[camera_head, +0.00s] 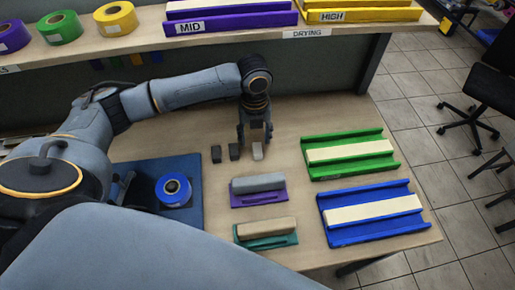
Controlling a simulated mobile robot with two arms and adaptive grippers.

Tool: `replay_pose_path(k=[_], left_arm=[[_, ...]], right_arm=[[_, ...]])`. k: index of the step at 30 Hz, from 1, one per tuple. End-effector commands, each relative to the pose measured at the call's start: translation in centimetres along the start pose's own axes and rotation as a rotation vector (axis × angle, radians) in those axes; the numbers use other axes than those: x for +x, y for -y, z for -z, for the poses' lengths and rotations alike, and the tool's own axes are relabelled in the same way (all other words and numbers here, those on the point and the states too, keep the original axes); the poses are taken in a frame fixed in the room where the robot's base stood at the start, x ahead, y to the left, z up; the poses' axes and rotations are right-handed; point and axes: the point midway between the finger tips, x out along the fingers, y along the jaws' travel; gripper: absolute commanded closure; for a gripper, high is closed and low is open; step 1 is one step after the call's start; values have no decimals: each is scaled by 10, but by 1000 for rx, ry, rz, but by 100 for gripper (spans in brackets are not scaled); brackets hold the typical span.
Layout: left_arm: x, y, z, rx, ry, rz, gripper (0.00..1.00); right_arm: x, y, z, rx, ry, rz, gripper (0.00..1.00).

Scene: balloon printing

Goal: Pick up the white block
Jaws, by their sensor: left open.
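A small white block (258,152), looking light grey, stands on the wooden table at the right end of a short row. Two dark grey blocks (216,153) (234,151) stand to its left. My left gripper (254,138) points down at the white block, with its fingers open at or just above the block's top. I cannot tell whether they touch it. My right gripper is not in view.
A green tray (370,134) and a blue tray (340,236) with cream strips lie to the right. Grey and tan blocks (258,182) (265,227) rest on purple and teal holders in front. A blue tape roll (174,190) sits on a blue mat. A shelf edge (230,40) runs behind.

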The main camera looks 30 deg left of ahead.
Motion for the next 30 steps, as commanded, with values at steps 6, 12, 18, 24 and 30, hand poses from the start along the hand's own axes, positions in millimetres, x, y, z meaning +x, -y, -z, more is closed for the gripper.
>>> replay_pose_path(k=[6,12,18,24,30], left_arm=[[18,4,-1,-1,-3,-2,47],[47,7,-3,-1,-1,-1,47],[56,7,-3,0,1,0,47],[55,7,-3,0,1,0,63],[55,7,-3,0,1,0,100]], right_arm=[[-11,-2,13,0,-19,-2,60],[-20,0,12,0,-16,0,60],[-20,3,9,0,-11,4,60],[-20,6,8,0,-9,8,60],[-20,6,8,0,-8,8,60]])
